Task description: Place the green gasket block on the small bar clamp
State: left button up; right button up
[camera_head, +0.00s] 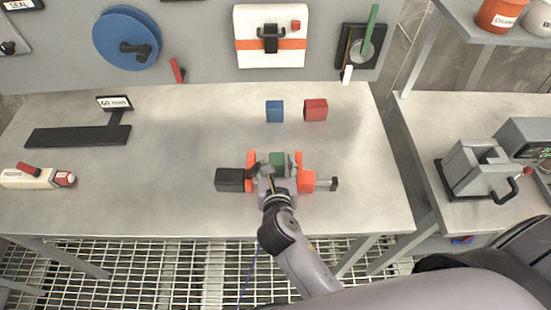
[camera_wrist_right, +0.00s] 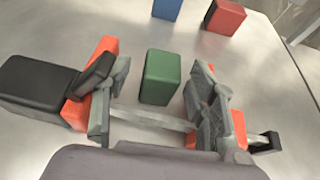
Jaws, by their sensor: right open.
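The green gasket block (camera_head: 277,159) stands at the small bar clamp on the table. In the right wrist view the green block (camera_wrist_right: 160,77) is between my gripper's two grey fingers, with gaps on both sides. The bar clamp has orange jaws (camera_head: 308,181), a grey bar (camera_wrist_right: 150,118) and a black end block (camera_head: 230,180). The block's lower edge shows just beyond the bar; I cannot tell whether it rests on the clamp or the table. My right gripper (camera_wrist_right: 157,95) is open over the clamp, its fingers inside the orange jaws. My left gripper is out of view.
A blue block (camera_head: 274,111) and a red block (camera_head: 315,110) stand behind the clamp. A black stand (camera_head: 78,136) and a white-and-red tool (camera_head: 38,177) lie at the left. The table between them and the clamp is clear. A side bench holds a grey machine (camera_head: 478,166).

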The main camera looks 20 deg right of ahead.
jog(key=v, duration=0.7)
jog(key=shift+s+a+r, duration=0.1)
jog(key=shift+s+r, duration=0.05)
jog(key=shift+s, duration=0.2)
